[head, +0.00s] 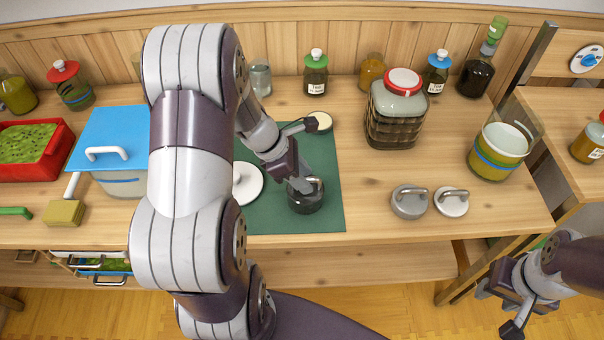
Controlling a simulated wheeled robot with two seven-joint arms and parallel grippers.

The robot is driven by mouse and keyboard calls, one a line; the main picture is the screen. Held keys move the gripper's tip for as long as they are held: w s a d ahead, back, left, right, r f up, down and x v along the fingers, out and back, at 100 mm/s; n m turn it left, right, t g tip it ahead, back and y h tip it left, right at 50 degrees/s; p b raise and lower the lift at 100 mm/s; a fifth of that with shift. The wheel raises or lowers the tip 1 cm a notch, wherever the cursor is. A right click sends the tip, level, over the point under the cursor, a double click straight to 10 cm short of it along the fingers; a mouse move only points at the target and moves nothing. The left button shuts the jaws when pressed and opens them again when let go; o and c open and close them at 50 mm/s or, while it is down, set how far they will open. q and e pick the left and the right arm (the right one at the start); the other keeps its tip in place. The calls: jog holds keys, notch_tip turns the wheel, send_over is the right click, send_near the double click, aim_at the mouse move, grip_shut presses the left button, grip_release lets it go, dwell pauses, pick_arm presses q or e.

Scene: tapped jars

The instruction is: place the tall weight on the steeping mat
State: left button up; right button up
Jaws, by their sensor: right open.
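A dark, round weight (306,204) with a metal handle stands upright in the picture at the front of the green steeping mat (320,160). It looks taller than the other weights; I cannot tell if its base touches the mat. My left gripper (304,186) is at its handle from above, and whether the fingers are closed on it is not clear. A grey weight (409,206) and a flatter white weight (452,207) stand on the table right of the mat. My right gripper (504,302) is open and empty beyond the table's front edge.
A white round lid (247,184) lies on the mat's left part, and a small pale-topped round thing (319,121) at its back right. A large red-lidded jar (397,112) stands behind the weights. A blue-lidded container (112,140) is left. My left arm hides part of the table.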

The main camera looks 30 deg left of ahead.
pick_arm(q)
jog(key=p+v, duration=0.2)
jog(key=v, duration=1)
jog(key=s+d+f+m+y, duration=0.1)
jog(key=d+m, duration=0.4)
jog(key=m, duration=0.7)
jog(key=s+d+f+m+g+y, duration=0.1)
jog(key=s+d+m+y, duration=0.3)
jog(key=m, duration=0.8)
jog(key=d+f, duration=0.1)
jog(key=d, duration=0.1)
jog(key=shift+s+d+m+g, duration=0.25)
jog(key=shift+d+m+g, duration=0.05)
jog(key=shift+m, duration=0.1)
